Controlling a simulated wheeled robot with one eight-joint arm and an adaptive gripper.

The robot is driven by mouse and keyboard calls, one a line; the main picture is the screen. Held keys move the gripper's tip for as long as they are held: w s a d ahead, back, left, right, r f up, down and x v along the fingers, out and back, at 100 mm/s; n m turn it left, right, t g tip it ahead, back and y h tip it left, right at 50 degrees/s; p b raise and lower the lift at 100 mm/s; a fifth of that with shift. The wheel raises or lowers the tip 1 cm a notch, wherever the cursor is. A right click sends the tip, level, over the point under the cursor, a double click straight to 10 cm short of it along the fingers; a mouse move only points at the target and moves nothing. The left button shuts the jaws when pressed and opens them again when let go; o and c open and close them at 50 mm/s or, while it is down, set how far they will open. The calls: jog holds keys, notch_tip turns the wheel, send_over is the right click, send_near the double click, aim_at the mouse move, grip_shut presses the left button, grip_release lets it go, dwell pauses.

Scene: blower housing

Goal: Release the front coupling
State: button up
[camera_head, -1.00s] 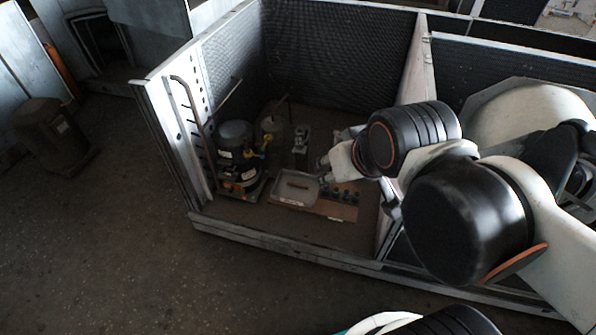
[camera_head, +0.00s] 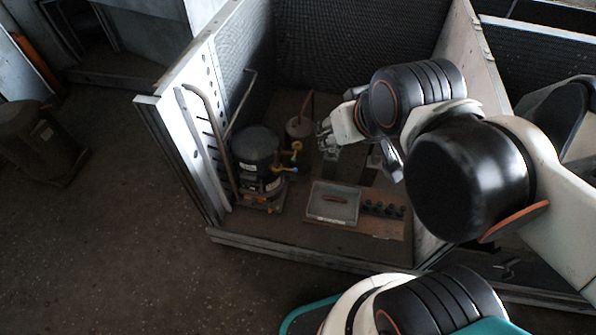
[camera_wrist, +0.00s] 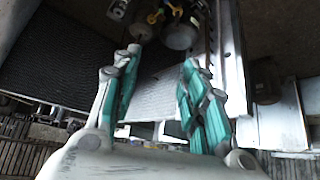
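A black cylindrical unit (camera_head: 257,150) stands in the left part of the open bay. In the wrist view the yellow parts (camera_wrist: 154,17) and the dark unit (camera_wrist: 181,34) show at the top, beyond my fingers. My gripper (camera_wrist: 160,62) is open, its teal-padded fingers apart with nothing between them. In the head view my gripper (camera_head: 326,137) is right of the couplings, apart from them.
A shallow grey tray (camera_head: 332,220) and a row of dark small parts (camera_head: 383,209) lie on a board right of the unit. A bent pipe (camera_head: 209,135) and the perforated panel stand left. A second, brownish cylinder (camera_head: 299,127) is behind. A partition wall (camera_head: 468,45) stands right.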

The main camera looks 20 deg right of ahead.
jog(key=shift+w+r, duration=0.1)
jog(key=shift+w, duration=0.1)
jog(key=c, duration=0.9)
jog(key=shift+w+r, duration=0.25)
jog(key=shift+w, duration=0.05)
grip_shut()
jog(key=w+d+r+m+g+p, duration=0.1)
jog(key=w+m+g, duration=0.2)
jog(key=w, duration=1)
jog(key=w+d+f+m+g+p, duration=0.1)
jog(key=w+d+f+m+g, duration=0.1)
jog(key=w+f, duration=0.7)
jog(key=w+d+f+m+g, duration=0.1)
jog(key=w+f, duration=0.2)
jog(key=f, duration=0.5)
jog(key=w+d+f+m+g+y+p, duration=0.1)
jog(key=w+f, duration=0.3)
jog(key=f, duration=0.5)
jog(key=w+d+f+m+g+p, duration=0.1)
jog(key=w+f, duration=0.3)
jog(key=f, duration=0.5)
jog(key=shift+f+g+y, duration=0.25)
jog(key=shift+g+y, duration=0.15)
jog(key=shift+g, duration=0.2)
